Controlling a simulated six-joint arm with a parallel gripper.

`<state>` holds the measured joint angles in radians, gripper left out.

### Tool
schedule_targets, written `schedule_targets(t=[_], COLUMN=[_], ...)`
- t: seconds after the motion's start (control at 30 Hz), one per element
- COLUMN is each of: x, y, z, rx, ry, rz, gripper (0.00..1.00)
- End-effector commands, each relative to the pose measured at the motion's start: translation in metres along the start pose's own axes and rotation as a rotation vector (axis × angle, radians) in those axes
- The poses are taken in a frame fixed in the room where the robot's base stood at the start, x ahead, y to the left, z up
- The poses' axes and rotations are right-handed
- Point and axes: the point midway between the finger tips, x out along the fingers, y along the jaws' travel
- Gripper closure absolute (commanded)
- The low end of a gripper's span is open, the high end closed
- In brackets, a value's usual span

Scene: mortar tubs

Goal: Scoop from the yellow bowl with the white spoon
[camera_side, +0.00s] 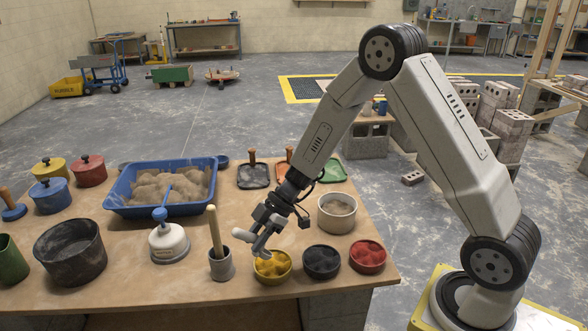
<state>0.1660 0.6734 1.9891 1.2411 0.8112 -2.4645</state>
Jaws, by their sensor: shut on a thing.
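The yellow bowl (272,279) stands near the front edge of the wooden table, with a yellow lumpy filling inside. My gripper (262,238) is directly over the left and rear part of this bowl, pointing down. It is shut on a pale piece that I take for the white spoon (242,234), whose end sticks out to the left of the jaws. The spoon's scooping end is hard to make out against the jaws and the bowl, so I cannot tell whether it touches the filling.
A dark bowl (321,262) and a red bowl (367,256) stand right of the yellow one. A grey cup (221,266) with a wooden handle is close on its left. A white tub (337,213) stands behind, and a blue tray (163,210) of sand is farther back.

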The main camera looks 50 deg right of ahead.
Motion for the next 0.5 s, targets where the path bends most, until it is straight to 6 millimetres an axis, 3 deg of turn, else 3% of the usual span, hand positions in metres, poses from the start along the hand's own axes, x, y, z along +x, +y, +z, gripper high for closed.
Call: schedule_targets(t=[0.5], x=[0.0022], y=[0.0122], z=[-0.0021], rx=[-0.043], ry=[0.071], rz=[-0.045], gripper=[1.0])
